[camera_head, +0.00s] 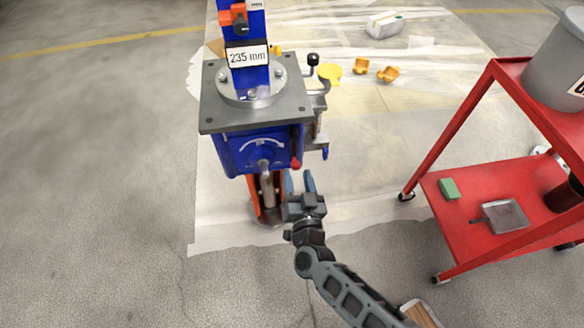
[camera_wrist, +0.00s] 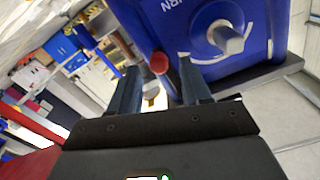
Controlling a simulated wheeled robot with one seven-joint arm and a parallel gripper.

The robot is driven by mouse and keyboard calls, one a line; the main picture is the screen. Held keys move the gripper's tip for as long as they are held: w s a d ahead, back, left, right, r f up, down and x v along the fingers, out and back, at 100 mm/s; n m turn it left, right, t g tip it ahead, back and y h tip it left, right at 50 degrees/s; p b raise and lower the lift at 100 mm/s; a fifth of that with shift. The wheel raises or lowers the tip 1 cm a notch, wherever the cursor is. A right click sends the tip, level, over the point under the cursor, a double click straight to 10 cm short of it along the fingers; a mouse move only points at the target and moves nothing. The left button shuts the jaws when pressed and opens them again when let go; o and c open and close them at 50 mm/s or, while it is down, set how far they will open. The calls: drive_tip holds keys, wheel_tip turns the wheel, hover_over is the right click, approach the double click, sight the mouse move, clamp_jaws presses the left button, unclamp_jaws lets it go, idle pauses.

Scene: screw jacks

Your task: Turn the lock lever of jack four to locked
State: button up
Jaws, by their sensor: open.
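A blue screw jack (camera_head: 230,152) with a grey top plate stands on the floor sheet. No jack number is readable on it. On its front is a dial with a grey handle (camera_head: 264,166); the handle also shows in the wrist view (camera_wrist: 230,40). A red knob (camera_head: 296,163), perhaps the end of the lock lever, sits at the jack's right front corner. My gripper (camera_head: 299,181) is open and empty just below this knob. In the wrist view the red knob (camera_wrist: 159,63) appears between the fingertips, with no clear contact. The lever's shaft is hidden.
A "235 mm" sign (camera_head: 247,56) is on the blue column. A red cart (camera_head: 448,228) with a grey bucket (camera_head: 552,62) stands to the right. Yellow caps (camera_head: 361,66) lie behind the jack. The floor to the left is clear.

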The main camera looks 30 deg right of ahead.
sight(296, 169)
drive_tip(key=shift+x, duration=1.95)
drive_tip(key=shift+d, duration=0.1)
drive_tip(key=shift+c, duration=0.4)
clamp_jaws()
